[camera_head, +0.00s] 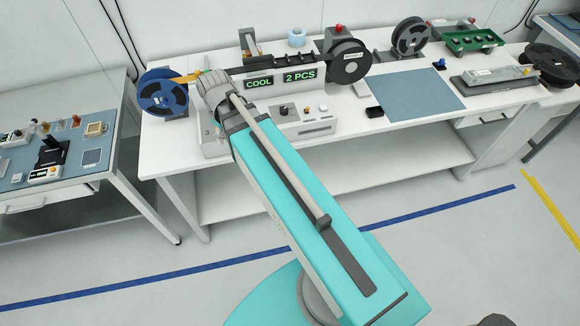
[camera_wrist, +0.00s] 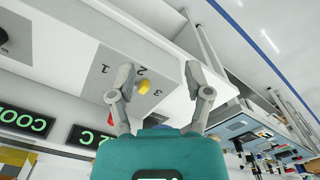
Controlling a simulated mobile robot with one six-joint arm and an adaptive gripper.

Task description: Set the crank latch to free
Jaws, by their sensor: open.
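My gripper (camera_wrist: 158,73) is open and empty in the wrist view, its two grey fingers spread in front of a panel. A yellow knob (camera_wrist: 144,87) stands between the fingers, nearer the left one, on a grey plate (camera_wrist: 110,65) marked 1, 2 and 3. I see no contact. In the head view my arm hides the gripper and part of the machine (camera_head: 292,92) with green displays reading COOL and 2 PCS. I cannot tell which part is the crank latch.
A blue reel (camera_head: 162,94) stands left of the machine and a dark reel (camera_head: 345,62) at its right. A blue-grey mat (camera_head: 418,95) lies bare on the bench to the right. A second bench (camera_head: 62,160) with small devices stands at the left.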

